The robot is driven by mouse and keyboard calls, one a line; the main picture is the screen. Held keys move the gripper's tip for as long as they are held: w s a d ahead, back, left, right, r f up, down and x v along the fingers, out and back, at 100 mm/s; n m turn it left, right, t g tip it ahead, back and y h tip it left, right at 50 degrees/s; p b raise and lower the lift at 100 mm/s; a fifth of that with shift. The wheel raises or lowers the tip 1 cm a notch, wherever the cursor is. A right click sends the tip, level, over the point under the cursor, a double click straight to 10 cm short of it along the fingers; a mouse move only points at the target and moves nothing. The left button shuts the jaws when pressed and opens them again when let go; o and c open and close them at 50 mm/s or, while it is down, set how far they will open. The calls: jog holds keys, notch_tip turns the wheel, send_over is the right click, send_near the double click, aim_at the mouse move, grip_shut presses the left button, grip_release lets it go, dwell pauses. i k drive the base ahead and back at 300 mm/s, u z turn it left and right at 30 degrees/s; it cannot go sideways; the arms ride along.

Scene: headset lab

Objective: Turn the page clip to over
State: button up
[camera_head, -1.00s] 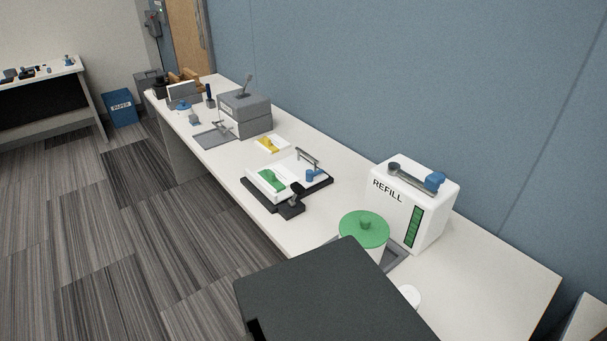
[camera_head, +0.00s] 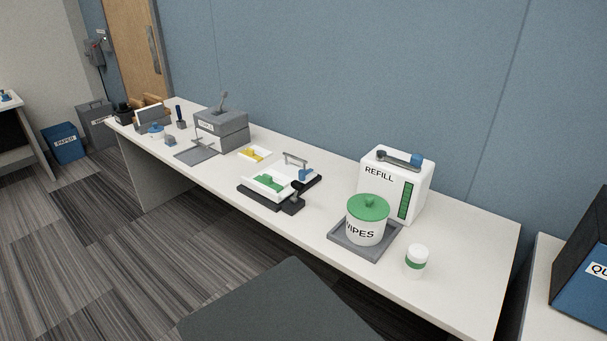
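No part is clearly readable as the page clip at this size. A black-based device (camera_head: 262,199) near the table's middle carries a white tray with a green piece (camera_head: 269,183), a dark knobbed lever (camera_head: 297,191) at its front right, and a grey bar (camera_head: 296,160) with a blue knob (camera_head: 304,174) behind. Farther left, a flat grey plate (camera_head: 190,157) has a thin upright part on it. Either could bear the clip; I cannot tell which. My gripper is not in view.
A WIPES tub (camera_head: 366,225) with green lid stands in a grey tray, before a white REFILL box (camera_head: 420,190). A small white jar (camera_head: 416,261) is near the front edge. A grey box (camera_head: 221,130) and yellow-filled tray (camera_head: 256,154) stand farther left. Carpet is clear at front left.

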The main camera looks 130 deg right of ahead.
aim_at(302, 173)
jog(key=z, duration=3.9)
jog(key=k, duration=1.2)
jog(key=z, duration=0.5)
jog(key=i, duration=1)
